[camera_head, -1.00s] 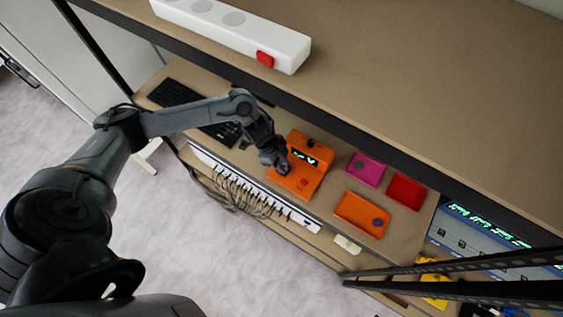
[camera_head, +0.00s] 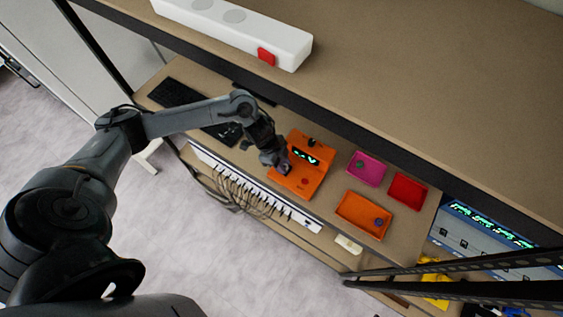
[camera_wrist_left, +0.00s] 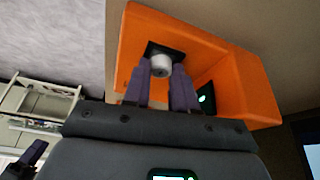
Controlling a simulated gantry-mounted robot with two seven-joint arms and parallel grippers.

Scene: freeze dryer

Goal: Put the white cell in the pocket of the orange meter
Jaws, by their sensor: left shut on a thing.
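My left gripper (camera_head: 284,168) is low over the near left part of the meter. In the left wrist view its two purple-grey fingers (camera_wrist_left: 160,78) are shut on the white cell (camera_wrist_left: 161,66), a short cylinder, whose end shows at the pocket. I cannot tell how deep it sits. The cell is hidden in the head view. My right gripper is not in view.
Right of the meter lie a pink tray (camera_head: 379,166), a red tray (camera_head: 407,190) and an orange tray (camera_head: 350,218). Small dark round pieces lie in the pink and orange trays. A white strip with cables (camera_head: 255,189) runs along the front edge. The upper shelf (camera_head: 420,75) overhangs behind.

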